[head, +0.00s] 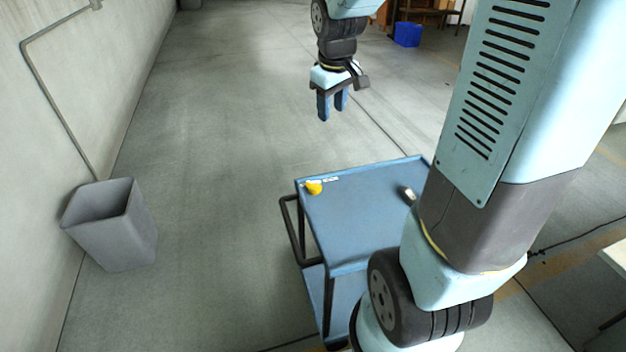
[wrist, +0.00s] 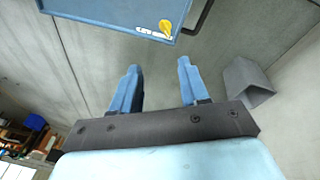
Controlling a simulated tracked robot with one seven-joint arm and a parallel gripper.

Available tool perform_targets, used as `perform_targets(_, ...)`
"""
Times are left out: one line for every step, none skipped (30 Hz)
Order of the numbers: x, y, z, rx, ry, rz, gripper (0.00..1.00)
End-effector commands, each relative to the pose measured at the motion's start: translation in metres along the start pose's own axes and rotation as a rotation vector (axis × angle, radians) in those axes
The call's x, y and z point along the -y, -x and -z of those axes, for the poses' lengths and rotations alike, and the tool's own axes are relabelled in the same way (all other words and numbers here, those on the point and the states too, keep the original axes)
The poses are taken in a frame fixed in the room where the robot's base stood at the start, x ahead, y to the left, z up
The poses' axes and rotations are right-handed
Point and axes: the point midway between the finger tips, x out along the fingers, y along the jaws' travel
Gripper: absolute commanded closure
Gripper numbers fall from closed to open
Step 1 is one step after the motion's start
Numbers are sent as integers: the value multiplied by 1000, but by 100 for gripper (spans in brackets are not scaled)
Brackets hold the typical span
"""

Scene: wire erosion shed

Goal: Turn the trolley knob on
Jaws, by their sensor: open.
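The trolley (head: 350,225) is blue with a flat top and a dark handle on its left side. A yellow knob (head: 314,187) sits at the far left corner of its top, beside a small white label strip. In the wrist view the knob (wrist: 166,27) shows near the trolley's edge, next to the label. My gripper (head: 332,108) hangs above and beyond the trolley's far edge, fingers pointing down, apart from the knob. Its two blue fingers (wrist: 158,72) are spread with nothing between them. Whether the knob is on or off, I cannot tell.
A small dark and pale object (head: 408,194) lies on the trolley top at the right, partly near my arm. A grey bin (head: 112,225) stands by the left wall. A blue box (head: 407,34) is at the back. The floor left of the trolley is clear.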

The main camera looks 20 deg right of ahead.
Motion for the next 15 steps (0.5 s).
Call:
perform_targets(-3,-13,6,16,20,9,55)
perform_targets(-4,-19,9,22,31,13,55)
perform_targets(-6,-28,14,30,49,19,55)
perform_targets(-7,-34,16,37,61,23,55)
perform_targets(-8,-41,19,44,74,28,55)
perform_targets(-10,-50,23,53,92,35,55)
perform_targets(-11,-57,26,58,104,39,55)
perform_targets(-12,-64,29,63,118,44,55)
perform_targets(-13,-74,32,71,135,52,55)
perform_targets(-14,-81,35,77,147,57,55)
perform_targets(-14,-88,37,83,160,63,55)
perform_targets(-16,-98,40,90,175,71,55)
perform_targets(-16,-106,42,95,187,77,55)
perform_targets(-17,-114,44,99,200,83,55)
perform_targets(-17,-124,47,106,215,92,55)
